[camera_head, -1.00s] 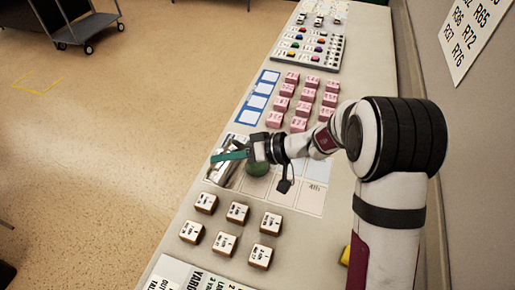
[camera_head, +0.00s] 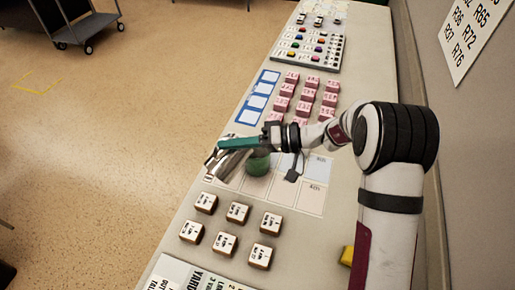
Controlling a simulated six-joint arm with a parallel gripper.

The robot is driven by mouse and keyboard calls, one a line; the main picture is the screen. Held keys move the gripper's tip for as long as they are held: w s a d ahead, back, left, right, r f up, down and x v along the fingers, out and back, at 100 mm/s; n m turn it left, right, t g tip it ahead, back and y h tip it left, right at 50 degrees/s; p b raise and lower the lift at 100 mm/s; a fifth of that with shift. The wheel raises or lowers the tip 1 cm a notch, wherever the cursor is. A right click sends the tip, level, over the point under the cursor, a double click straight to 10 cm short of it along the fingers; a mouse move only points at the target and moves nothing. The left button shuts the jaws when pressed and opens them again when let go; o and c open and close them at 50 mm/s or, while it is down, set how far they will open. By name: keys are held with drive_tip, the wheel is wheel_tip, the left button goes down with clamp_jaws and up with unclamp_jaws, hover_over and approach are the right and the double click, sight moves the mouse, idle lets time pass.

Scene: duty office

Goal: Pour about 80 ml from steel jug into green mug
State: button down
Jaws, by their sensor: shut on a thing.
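The steel jug (camera_head: 227,164) is shiny and tilted, with its lower end towards the left edge of the counter. My gripper (camera_head: 240,143) is shut on the jug, and a teal bar at the gripper's end lies along the jug's top. The green mug (camera_head: 258,166) stands on the counter just right of the jug and below my gripper. The jug and gripper hide part of the mug. Its inside and any liquid cannot be made out.
Several white labelled blocks (camera_head: 237,213) stand nearer on the counter. Several pink blocks (camera_head: 304,107) stand beyond my gripper. The wall closes off the right side; open floor (camera_head: 90,170) lies left.

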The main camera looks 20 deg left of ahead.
drive_tip(key=shift+w+d+r+m+g+y, duration=0.3)
drive_tip(key=shift+w+d+r+m+y, duration=0.15)
drive_tip(key=shift+w, duration=0.2)
idle(0.4)
drive_tip(key=shift+w+d+r+m+y, duration=0.2)
drive_tip(key=shift+w+d+m+y, duration=0.1)
drive_tip(key=shift+w, duration=0.3)
drive_tip(key=shift+w+d+r+m+y, duration=0.15)
drive_tip(key=shift+w+d+r+m, duration=0.1)
drive_tip(key=shift+w, duration=0.3)
idle(0.8)
idle(0.4)
drive_tip(key=n+h, duration=0.2)
hover_over(226, 166)
drive_tip(key=w, duration=0.1)
drive_tip(key=shift+w+d+f, duration=0.1)
drive_tip(key=shift+d+f, duration=0.1)
drive_tip(key=shift+f, duration=0.25)
drive_tip(key=shift+w+d+f, duration=0.1)
drive_tip(key=shift+d+f, duration=0.05)
drive_tip(key=shift+f, duration=0.25)
drive_tip(key=shift+s+f+t, duration=0.1)
drive_tip(key=shift+f+t, duration=0.2)
drive_tip(key=shift+t, duration=0.2)
drive_tip(key=shift+s+a+f+n+t+h, duration=0.2)
drive_tip(key=shift+s+f+n+h, duration=0.1)
drive_tip(key=shift+f+n+h, duration=0.1)
drive_tip(key=shift+s+a+f+n+t+h, duration=0.2)
drive_tip(key=shift+s+f+n+h, duration=0.1)
drive_tip(key=shift+f, duration=0.1)
